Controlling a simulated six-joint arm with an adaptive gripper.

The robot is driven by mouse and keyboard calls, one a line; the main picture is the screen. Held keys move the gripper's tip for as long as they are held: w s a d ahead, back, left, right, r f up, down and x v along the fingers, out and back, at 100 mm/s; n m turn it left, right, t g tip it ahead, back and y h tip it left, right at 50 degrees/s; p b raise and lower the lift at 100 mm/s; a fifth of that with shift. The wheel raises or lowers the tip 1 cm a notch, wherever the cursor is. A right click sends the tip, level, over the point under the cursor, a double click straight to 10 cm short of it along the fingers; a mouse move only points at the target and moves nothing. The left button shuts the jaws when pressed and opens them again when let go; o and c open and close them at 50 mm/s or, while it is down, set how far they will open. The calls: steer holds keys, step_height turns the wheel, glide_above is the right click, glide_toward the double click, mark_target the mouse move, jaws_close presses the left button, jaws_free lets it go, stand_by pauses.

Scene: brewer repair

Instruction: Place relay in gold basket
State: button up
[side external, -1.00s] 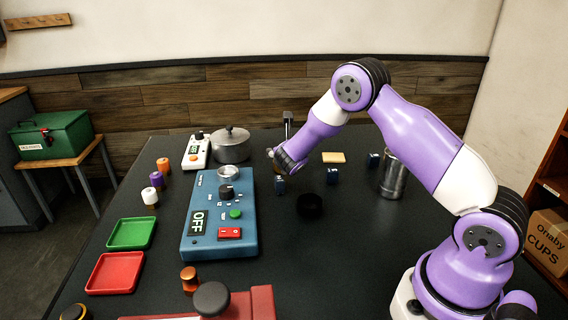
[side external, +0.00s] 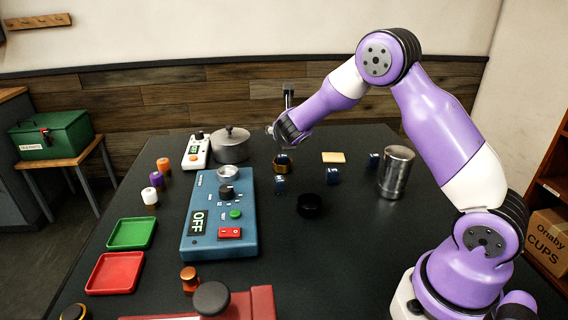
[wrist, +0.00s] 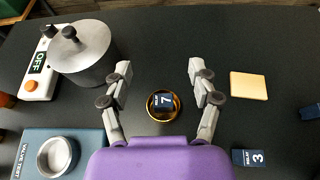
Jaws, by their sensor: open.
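The gold basket (side external: 281,169) is a small round ring-like holder on the dark table. A dark blue relay (side external: 283,158) sits in it; in the wrist view this relay (wrist: 163,101) shows the number 7 inside the gold rim (wrist: 163,116). My gripper (wrist: 163,82) is open and empty, with its fingers on either side of the basket in the picture. In the side view it is raised above the basket, apart from it. Other blue relays stand nearby: one (side external: 280,184) in front of the basket, one (side external: 333,176) to its right, marked 3 in the wrist view (wrist: 250,157).
A blue tester (side external: 222,215) stands left, a pot (side external: 231,146) and white device (side external: 196,151) behind it. A tan pad (side external: 334,157), metal canister (side external: 396,172) and black ring (side external: 310,205) are to the right. The table between the ring and my base is clear.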

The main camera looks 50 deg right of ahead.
steer(key=s+a+r+m+g+y, duration=0.1)
steer(key=s+a+r+m+y, duration=0.55)
steer(key=m, duration=0.75)
steer(key=s+a+m+g+y, duration=0.1)
steer(key=s+a+m, duration=0.5)
steer(key=s, duration=0.3)
steer(key=s+a+m+g+y, duration=0.2)
steer(key=s+a+m, duration=0.4)
steer(key=s, duration=0.4)
steer(key=shift+s+a+r+m, duration=0.2)
steer(key=shift+a+r+m, duration=0.2)
steer(key=shift+m, duration=0.1)
